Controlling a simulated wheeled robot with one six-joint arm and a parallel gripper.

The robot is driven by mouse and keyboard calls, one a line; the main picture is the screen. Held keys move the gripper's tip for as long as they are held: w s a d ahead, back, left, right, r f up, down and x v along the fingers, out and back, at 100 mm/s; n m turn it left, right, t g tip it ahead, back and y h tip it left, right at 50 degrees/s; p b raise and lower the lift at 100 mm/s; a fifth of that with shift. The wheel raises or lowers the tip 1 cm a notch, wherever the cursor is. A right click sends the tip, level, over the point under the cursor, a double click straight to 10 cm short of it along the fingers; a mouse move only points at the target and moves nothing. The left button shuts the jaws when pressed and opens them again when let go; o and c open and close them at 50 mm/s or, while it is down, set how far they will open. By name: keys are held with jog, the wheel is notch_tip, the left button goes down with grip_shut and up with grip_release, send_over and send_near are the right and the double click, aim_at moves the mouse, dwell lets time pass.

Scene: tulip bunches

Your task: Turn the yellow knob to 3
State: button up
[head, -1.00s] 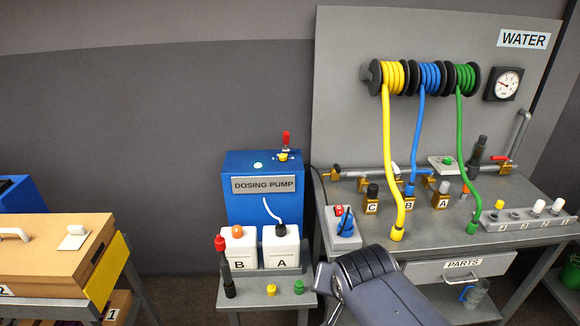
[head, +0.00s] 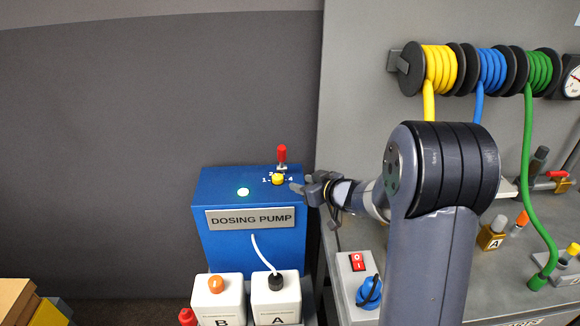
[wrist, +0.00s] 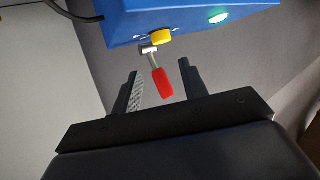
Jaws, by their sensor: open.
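The yellow knob (head: 278,180) sits on top of the blue dosing pump (head: 205,240), with small printed numbers around it. I make out 1, 2 and 4; where the knob points is too small to tell. My gripper (head: 304,186) is at the pump's right edge, level with its top and apart from the knob. In the wrist view the knob (wrist: 161,37) shows beyond the open, empty fingers (wrist: 158,70). A red-handled lever (wrist: 162,82) shows between the fingers in that picture; it also stands just behind the knob in the head view (head: 282,153).
A green-lit button (head: 243,192) is on the pump's top, left of the knob. Bottles B (head: 217,300) and A (head: 276,300) stand in front. The water bench (head: 350,238) with hoses is to the right. Open air lies above the pump.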

aim_at(280, 178)
jog(key=shift+w+a+f+y, duration=0.3)
jog(key=shift+w+f, duration=0.1)
jog(key=shift+w, duration=0.2)
jog(key=p+x, duration=0.1)
jog(key=x, duration=0.9)
jog(key=shift+a+f, duration=0.1)
jog(key=c, duration=0.7)
jog(key=shift+f, duration=0.1)
